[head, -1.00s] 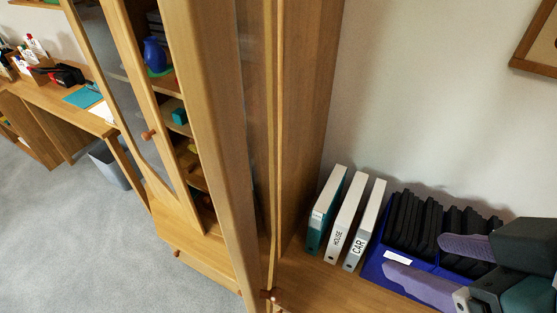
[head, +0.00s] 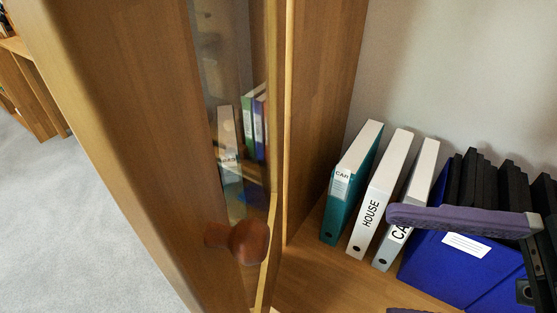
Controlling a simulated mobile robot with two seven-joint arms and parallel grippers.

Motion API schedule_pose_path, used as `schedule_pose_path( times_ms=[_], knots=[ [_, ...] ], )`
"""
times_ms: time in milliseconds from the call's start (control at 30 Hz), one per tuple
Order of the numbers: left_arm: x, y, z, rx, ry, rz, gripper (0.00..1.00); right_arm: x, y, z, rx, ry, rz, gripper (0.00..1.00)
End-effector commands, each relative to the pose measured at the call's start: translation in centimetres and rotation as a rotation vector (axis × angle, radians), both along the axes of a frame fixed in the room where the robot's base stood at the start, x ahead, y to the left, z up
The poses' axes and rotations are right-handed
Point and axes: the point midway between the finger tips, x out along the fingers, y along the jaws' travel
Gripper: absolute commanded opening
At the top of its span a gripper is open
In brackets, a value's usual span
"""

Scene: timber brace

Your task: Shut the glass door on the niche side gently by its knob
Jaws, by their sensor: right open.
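The glass door (head: 176,150) stands open towards me at the left centre, with a wide wooden frame and a narrow strip of pane (head: 236,60). Its round reddish-brown knob (head: 250,242) is low in the view, near the door's edge. My right gripper (head: 394,262) comes in from the right, open and empty. One long purple finger crosses in front of the binders; only a sliver of the other shows at the bottom edge. The gripper is well right of the knob and apart from it. My left gripper is out of view.
A teal binder (head: 352,185), a white HOUSE binder (head: 380,190) and a CAR binder (head: 418,180) stand on the wooden niche shelf (head: 310,270). A blue holder (head: 440,262) with black files is right of them. Grey carpet (head: 60,220) is clear at left.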

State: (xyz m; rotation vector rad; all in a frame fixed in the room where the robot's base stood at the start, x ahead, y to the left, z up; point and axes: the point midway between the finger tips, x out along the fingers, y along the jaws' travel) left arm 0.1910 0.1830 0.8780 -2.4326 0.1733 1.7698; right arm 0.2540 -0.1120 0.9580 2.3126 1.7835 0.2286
Motion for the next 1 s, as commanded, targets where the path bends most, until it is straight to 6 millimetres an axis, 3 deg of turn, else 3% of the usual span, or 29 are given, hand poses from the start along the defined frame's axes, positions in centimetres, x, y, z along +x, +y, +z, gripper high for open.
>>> schedule_pose_path(
  times_ms=[167,400,600,1000],
  knots=[
    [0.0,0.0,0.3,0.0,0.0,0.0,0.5,0.2,1.5,0.3,0.009,0.0,0.012,0.71],
    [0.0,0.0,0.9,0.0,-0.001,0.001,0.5,1.4,6.1,0.3,0.01,-0.002,0.011,0.71],
    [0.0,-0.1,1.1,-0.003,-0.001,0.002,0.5,2.1,8.7,0.2,0.008,-0.001,0.01,0.71],
    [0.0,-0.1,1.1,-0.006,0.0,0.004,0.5,2.3,9.5,0.1,0.005,0.0,0.009,0.69]
  ],
)
